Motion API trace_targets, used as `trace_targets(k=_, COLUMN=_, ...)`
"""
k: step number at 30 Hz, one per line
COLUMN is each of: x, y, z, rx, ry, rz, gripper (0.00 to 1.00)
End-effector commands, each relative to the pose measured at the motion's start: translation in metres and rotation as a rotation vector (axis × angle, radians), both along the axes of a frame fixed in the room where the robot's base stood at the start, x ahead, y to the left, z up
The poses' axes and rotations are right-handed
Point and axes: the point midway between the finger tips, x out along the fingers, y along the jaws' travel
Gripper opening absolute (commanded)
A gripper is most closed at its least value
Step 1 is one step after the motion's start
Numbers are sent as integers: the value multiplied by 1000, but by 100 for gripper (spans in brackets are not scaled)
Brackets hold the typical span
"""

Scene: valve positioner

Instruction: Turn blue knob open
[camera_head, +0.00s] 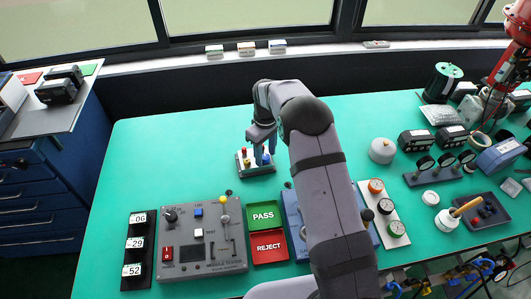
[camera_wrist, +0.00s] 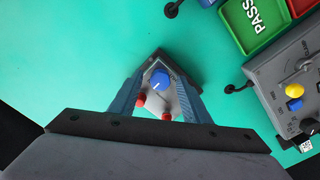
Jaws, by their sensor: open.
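The blue knob (camera_wrist: 160,78) with a white pointer line sits on top of a small grey valve positioner (camera_wrist: 158,99). In the head view the positioner (camera_head: 256,170) stands on the green table with the blue knob (camera_head: 266,159) partly hidden by my gripper. My gripper (camera_wrist: 160,73) is open, with one blue finger on each side of the knob. I cannot tell if either finger touches it. Red parts (camera_wrist: 140,99) show on the positioner near the fingers. In the head view my gripper (camera_head: 262,146) points down over the positioner.
Green PASS (camera_head: 264,215) and red REJECT (camera_head: 268,246) trays lie in front of the positioner. A grey control panel (camera_head: 192,262) stands to the left of them. Gauges and small parts crowd the right side. The table left of the positioner is clear.

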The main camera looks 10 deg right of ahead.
Motion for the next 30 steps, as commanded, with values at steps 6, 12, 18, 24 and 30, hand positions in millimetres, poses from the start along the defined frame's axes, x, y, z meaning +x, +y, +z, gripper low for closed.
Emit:
trace_targets(k=6, x=1, y=0, z=9, rx=0, ry=-2, rz=-1, gripper=43)
trace_targets(k=12, x=1, y=0, z=35, rx=0, ry=-4, rz=0, gripper=43)
trace_targets(k=18, x=1, y=0, z=61, rx=0, ry=-4, rz=0, gripper=43)
trace_targets(k=24, x=0, y=0, z=72, rx=0, ry=-1, rz=0, gripper=43)
trace_targets(k=30, x=0, y=0, z=74, rx=0, ry=0, rz=0, gripper=43)
